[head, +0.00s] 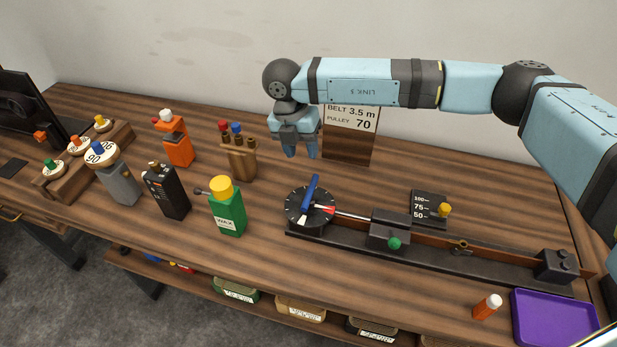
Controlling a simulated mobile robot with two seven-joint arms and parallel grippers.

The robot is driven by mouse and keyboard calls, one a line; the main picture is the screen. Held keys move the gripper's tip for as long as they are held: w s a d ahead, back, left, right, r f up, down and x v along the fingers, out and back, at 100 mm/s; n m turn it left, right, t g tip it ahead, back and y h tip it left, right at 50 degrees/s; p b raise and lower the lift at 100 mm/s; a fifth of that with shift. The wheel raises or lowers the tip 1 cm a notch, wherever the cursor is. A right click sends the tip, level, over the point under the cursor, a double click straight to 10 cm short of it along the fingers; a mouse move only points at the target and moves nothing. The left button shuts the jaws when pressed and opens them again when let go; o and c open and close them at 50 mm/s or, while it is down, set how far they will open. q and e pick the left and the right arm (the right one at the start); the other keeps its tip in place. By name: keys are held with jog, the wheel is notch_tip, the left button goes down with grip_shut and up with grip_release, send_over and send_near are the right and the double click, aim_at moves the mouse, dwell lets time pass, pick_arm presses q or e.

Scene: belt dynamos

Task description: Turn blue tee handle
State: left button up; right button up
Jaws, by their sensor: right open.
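The blue tee handle (312,193) stands on the dark round dial (292,208) at the left end of the long belt rig. Its bar points up and slightly right in the picture. A red and a white mark show on the dial beside it. My right gripper (301,154) hangs over the table above and behind the handle, fingers pointing down, open and empty. It does not touch the handle. My left gripper is not in view.
A sign reading "BELT 3.5 m, PULLEY 70" (351,119) stands just right of my gripper. A wooden holder (241,163) and a green wax bottle (228,213) stand left of the dial. A purple tray (552,318) lies at the front right.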

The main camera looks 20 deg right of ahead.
aim_at(311, 185)
jog(key=f, duration=0.3)
jog(key=d+f+p, duration=0.1)
jog(key=f, duration=0.2)
jog(key=s+f+p, duration=0.1)
jog(key=f, duration=0.2)
jog(key=shift+d+f, duration=0.35)
jog(key=shift+f, duration=0.55)
jog(key=shift+s, duration=0.1)
grip_shut()
